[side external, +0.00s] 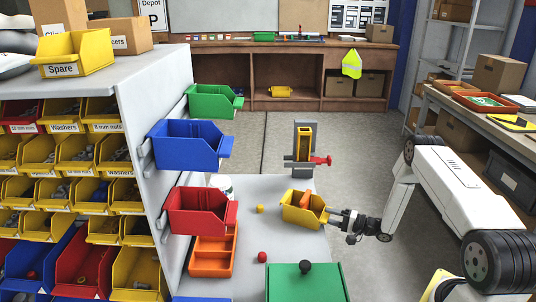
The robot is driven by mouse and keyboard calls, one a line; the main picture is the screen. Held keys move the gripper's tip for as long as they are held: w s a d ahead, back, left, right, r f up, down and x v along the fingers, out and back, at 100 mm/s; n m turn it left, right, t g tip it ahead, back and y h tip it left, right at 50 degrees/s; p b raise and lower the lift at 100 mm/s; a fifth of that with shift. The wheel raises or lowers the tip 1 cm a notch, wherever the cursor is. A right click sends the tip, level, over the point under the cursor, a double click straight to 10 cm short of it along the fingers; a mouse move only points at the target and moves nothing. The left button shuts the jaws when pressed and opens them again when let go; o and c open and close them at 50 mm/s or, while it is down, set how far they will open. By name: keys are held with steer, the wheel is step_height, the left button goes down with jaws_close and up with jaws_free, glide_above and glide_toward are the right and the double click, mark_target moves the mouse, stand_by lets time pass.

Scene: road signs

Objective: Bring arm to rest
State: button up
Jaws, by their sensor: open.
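My gripper (336,214) is at the right edge of the grey worktop (275,235), its fingers pointing left. It is open, with its fingertips close to the right end of a yellow bin (299,217). I cannot tell whether they touch the bin. Something orange (305,200) sits in the bin, and the bin looks tilted. My arm reaches in from the right, bent at the elbow.
A yellow block (259,209) and a red ball (262,257) lie left of the bin. An orange tray (211,262), a green box with a black knob (305,284) and a grey-yellow stand with a red handle (303,142) are nearby. Bins hang on the left panel.

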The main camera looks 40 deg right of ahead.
steer(key=shift+w+a, duration=0.1)
steer(key=shift+w, duration=0.25)
steer(key=shift+s, duration=0.1)
stand_by(0.4)
jaws_close()
stand_by(1.3)
